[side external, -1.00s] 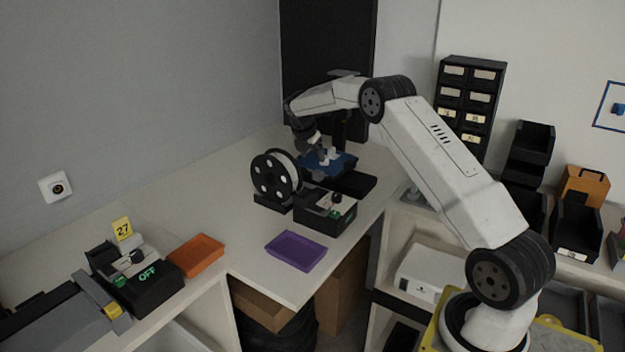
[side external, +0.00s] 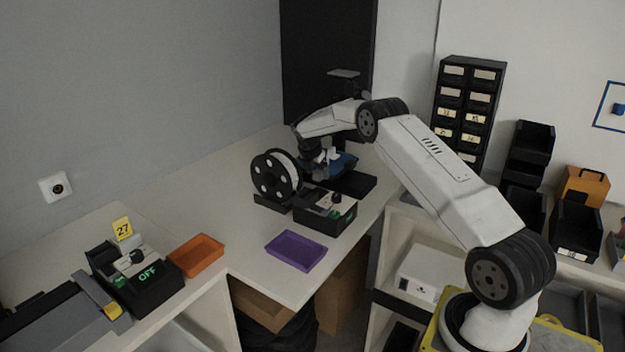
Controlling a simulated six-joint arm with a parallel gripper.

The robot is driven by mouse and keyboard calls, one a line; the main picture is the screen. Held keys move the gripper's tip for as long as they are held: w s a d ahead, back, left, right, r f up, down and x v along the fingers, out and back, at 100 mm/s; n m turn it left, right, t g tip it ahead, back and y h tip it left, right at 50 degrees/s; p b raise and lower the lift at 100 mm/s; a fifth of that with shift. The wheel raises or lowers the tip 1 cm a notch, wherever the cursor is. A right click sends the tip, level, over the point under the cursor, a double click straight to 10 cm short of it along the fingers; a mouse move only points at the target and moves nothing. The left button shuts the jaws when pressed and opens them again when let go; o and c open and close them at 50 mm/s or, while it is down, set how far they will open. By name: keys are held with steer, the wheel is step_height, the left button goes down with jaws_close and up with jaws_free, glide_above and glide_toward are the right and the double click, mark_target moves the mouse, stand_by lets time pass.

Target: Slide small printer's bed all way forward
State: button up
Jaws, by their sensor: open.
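The small printer stands on the far part of the bench, with its black base (side external: 357,184) low and its upright behind my arm. Its blue bed (side external: 346,162) shows only in part, with white pieces (side external: 329,156) on or by it. My gripper (side external: 318,172) points down at the bed's left side, just behind the filament spool. The fingers are open, small and partly hidden by the spool and control box. I cannot tell whether they touch the bed.
A filament spool (side external: 275,175) and a black control box (side external: 325,213) stand in front of the printer. A purple tray (side external: 296,250) and an orange tray (side external: 196,255) lie nearer. Bench between trays is clear.

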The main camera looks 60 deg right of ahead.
jaws_close()
stand_by(1.4)
